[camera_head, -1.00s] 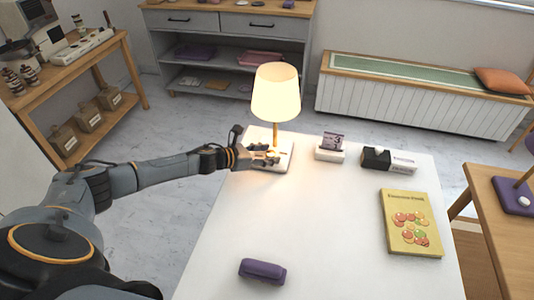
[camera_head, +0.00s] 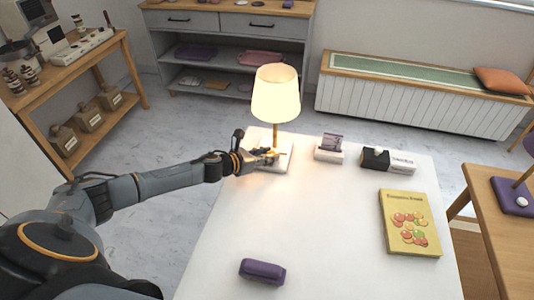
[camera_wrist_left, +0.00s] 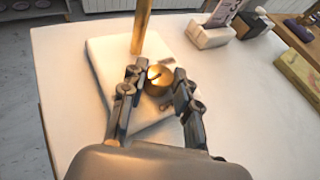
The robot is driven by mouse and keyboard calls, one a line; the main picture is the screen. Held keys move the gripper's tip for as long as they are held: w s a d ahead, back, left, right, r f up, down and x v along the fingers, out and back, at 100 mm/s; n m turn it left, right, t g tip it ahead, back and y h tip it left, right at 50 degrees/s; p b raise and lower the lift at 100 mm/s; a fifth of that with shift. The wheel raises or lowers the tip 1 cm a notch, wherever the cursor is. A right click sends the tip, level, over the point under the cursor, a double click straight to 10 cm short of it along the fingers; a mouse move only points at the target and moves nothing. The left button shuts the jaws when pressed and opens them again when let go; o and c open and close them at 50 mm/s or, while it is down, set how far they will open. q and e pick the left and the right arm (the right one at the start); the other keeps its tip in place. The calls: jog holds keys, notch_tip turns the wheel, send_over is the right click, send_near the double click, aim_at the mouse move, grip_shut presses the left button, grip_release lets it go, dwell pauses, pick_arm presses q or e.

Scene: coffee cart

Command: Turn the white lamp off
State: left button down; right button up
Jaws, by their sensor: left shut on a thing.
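The white lamp (camera_head: 275,95) stands at the far left of the white table, its shade glowing warm. Its wooden post rises from a square white base (camera_head: 284,160), which also shows in the left wrist view (camera_wrist_left: 105,62). A round brass knob (camera_wrist_left: 157,79) with a dark slot sits on the base, in front of the post. My left gripper (camera_head: 268,155) reaches in from the left over the base. In the left wrist view its two fingers (camera_wrist_left: 154,88) are on either side of the knob and shut on it. My right gripper is not in view.
A card holder (camera_head: 329,153), a tissue box (camera_head: 390,161), a yellow book (camera_head: 410,222) and a purple case (camera_head: 262,272) are on the table (camera_head: 325,225). The table's middle is clear. A wooden side table (camera_head: 510,230) stands at the right.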

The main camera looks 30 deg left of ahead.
pick_arm(q)
jog(key=n+y+p, duration=0.1)
jog(key=y, duration=0.1)
jog(key=n+t+y+p, duration=0.1)
jog(key=n+y, duration=0.1)
jog(key=shift+s+d+r+n, duration=0.1)
jog(key=shift+d+r+n, duration=0.1)
jog(key=shift+d+n, duration=0.15)
jog(key=n+y+p, duration=0.1)
jog(key=n+y, duration=0.1)
jog(key=y, duration=0.1)
jog(key=shift+d+n+p, duration=0.2)
jog(key=shift+n+p, duration=0.15)
jog(key=shift+p, duration=0.05)
jog(key=shift+d+f+n+g+y+p, duration=0.1)
jog(key=shift+n+g+y+p, duration=0.35)
jog(key=shift+n+y, duration=0.6)
jog(key=shift+d+n+g+y, duration=0.1)
jog(key=shift+n+g+y, duration=0.25)
jog(key=shift+n+y, duration=0.5)
jog(key=n+g+y, duration=0.1)
jog(key=n+y, duration=0.1)
jog(key=y, duration=0.1)
jog(key=shift+w+d+f+g, duration=0.15)
jog(key=shift+w+g, duration=0.1)
jog(key=shift+g, duration=0.15)
jog(key=shift+w+n+g+y+b, duration=0.15)
jog(key=shift+n+g+y+b, duration=1.3)
jog(key=shift+n, duration=0.55)
jog(key=shift+g, duration=0.35)
